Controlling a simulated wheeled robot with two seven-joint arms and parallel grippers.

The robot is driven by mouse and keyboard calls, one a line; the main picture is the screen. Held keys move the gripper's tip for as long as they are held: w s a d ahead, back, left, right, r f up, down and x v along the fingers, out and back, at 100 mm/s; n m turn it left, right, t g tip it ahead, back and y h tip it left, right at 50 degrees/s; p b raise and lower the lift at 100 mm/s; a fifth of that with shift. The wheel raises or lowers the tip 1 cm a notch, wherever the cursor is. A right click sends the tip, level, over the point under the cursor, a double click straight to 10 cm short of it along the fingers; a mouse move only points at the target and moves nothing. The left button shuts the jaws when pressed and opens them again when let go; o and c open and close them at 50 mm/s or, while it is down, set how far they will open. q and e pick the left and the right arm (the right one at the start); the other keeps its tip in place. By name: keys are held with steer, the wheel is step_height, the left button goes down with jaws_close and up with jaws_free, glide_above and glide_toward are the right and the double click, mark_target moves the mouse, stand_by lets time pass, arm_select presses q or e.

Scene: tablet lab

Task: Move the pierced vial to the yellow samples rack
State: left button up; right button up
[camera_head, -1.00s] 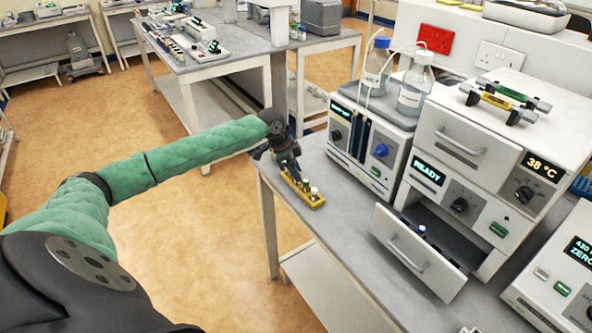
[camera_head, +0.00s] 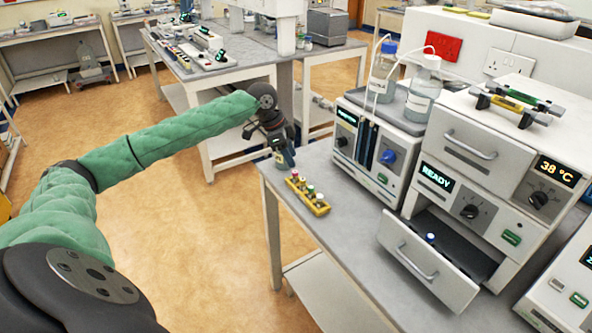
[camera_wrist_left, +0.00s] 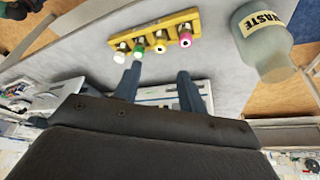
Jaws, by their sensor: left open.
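A yellow rack (camera_head: 322,209) stands near the left edge of the grey bench and holds several capped vials. In the left wrist view the rack (camera_wrist_left: 188,24) shows a white-capped vial (camera_wrist_left: 120,57), a green-capped vial (camera_wrist_left: 138,50), a yellow-capped vial (camera_wrist_left: 160,46) and a pink-capped vial (camera_wrist_left: 186,41). A blue-capped vial (camera_head: 430,238) is in the open drawer (camera_head: 411,258). My left gripper (camera_head: 277,148) is open and empty, behind and left of the rack; its fingers also show in the wrist view (camera_wrist_left: 160,78). I cannot tell which vial is pierced.
A bottle labelled WASTE (camera_wrist_left: 262,50) stands beside the rack. A pump unit (camera_head: 372,148) with bottles on top and an incubator (camera_head: 470,185) reading READY and 38 °C stand on the bench. Bare bench top lies between the rack and the drawer.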

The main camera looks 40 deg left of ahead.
arm_select(q)
steer(key=shift+v, duration=1.35)
arm_select(e)
steer(key=shift+w+a+r, duration=0.1)
steer(key=shift+a+r, duration=0.05)
steer(key=shift+r, duration=0.8)
